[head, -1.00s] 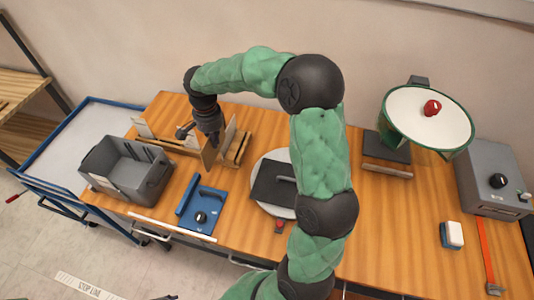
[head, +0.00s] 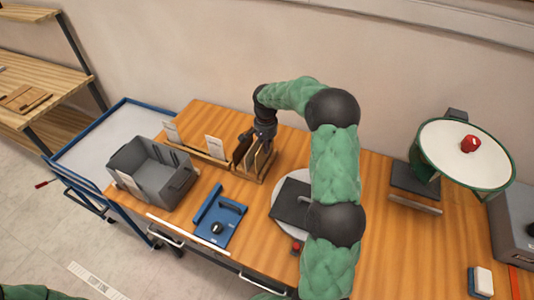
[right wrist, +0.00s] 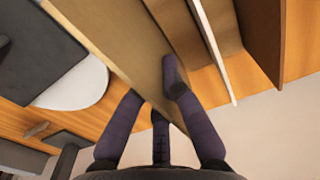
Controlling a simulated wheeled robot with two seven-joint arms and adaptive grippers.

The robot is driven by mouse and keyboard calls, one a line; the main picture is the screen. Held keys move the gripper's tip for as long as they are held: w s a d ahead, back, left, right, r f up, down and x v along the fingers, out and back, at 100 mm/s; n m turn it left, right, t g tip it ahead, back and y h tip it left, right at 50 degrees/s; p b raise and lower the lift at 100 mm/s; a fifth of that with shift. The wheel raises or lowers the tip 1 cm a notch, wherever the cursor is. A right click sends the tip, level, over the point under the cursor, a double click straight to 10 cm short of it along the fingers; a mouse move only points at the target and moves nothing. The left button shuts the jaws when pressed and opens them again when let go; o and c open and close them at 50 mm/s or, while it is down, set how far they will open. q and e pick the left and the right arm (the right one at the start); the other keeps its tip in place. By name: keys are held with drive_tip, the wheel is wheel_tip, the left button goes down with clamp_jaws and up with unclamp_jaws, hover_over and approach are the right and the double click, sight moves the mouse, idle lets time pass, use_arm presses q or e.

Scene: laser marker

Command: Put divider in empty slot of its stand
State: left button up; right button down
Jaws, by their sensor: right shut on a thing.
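The wooden stand (head: 269,166) is on the table, right of a long wooden holder with white cards. Upright boards show in it in the head view, including one at its left side (head: 241,148). My right gripper (head: 264,142) is above the stand, pointing down. In the right wrist view the right gripper (right wrist: 157,88) is shut on a flat tan divider (right wrist: 125,45). Beside the divider are the stand's slots (right wrist: 200,82), a thin white-edged board (right wrist: 214,48) and another brown board (right wrist: 264,35). Whether the divider's lower edge is in a slot cannot be told. My left gripper is out of view.
The long holder (head: 190,149) is close left of the stand. A grey bin (head: 152,172) is further left and a blue fixture (head: 218,222) in front. A round white plate with a dark slab (head: 291,205) is to the right, partly behind my arm.

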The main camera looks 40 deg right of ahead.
drive_tip(key=shift+w+d+f+b, duration=0.1)
drive_tip(key=shift+d+f+b, duration=0.1)
drive_tip(key=shift+f, duration=0.8)
drive_tip(key=shift+d+f+b, duration=0.15)
drive_tip(key=shift+f+b, duration=0.05)
drive_tip(key=shift+f, duration=0.8)
drive_tip(key=shift+f, duration=0.2)
drive_tip(key=c, duration=1.4)
unclamp_jaws()
wheel_tip(320, 180, up, 12)
drive_tip(key=p, duration=0.2)
drive_tip(key=shift+r, duration=0.2)
